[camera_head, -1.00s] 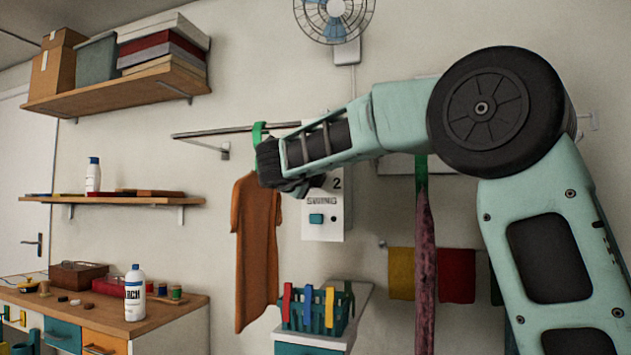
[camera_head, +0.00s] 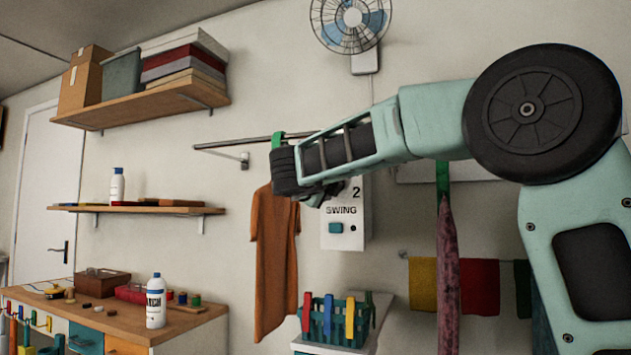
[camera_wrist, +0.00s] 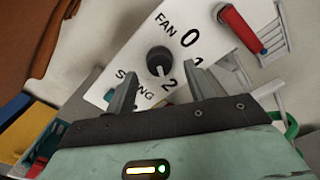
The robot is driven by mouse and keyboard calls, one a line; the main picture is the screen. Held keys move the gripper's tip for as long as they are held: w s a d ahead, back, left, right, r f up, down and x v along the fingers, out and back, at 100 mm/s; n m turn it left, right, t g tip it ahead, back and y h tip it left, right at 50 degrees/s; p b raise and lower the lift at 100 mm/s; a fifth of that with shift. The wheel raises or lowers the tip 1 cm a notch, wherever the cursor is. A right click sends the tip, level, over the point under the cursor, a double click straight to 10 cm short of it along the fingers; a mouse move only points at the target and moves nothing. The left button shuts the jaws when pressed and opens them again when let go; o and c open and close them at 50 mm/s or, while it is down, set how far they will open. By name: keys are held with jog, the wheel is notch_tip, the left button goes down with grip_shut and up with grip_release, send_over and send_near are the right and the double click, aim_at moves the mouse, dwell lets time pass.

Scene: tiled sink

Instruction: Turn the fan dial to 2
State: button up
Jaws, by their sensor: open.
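The white fan control panel (camera_head: 345,240) hangs on the wall. In the head view my gripper (camera_head: 325,194) and wrist cover its upper part, hiding the dial; the "2" and "SWING" with its teal button (camera_head: 336,228) show. In the wrist view the black round fan dial (camera_wrist: 158,61) lies just beyond and between the fingertips of my open gripper (camera_wrist: 161,76). A pale mark on the dial points down in the picture, near the "2". The "0", "1" and "2" run around its right side. I cannot tell whether the fingers touch the dial.
The wall fan (camera_head: 351,20) is above. An orange shirt (camera_head: 274,262) hangs from a rail (camera_head: 255,141) left of the panel. A teal basket (camera_head: 327,324) with clothespins stands below. A red-handled thing (camera_wrist: 241,28) is at upper right in the wrist view.

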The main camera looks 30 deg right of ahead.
jog(key=b+v, duration=0.1)
jog(key=v, duration=1.4)
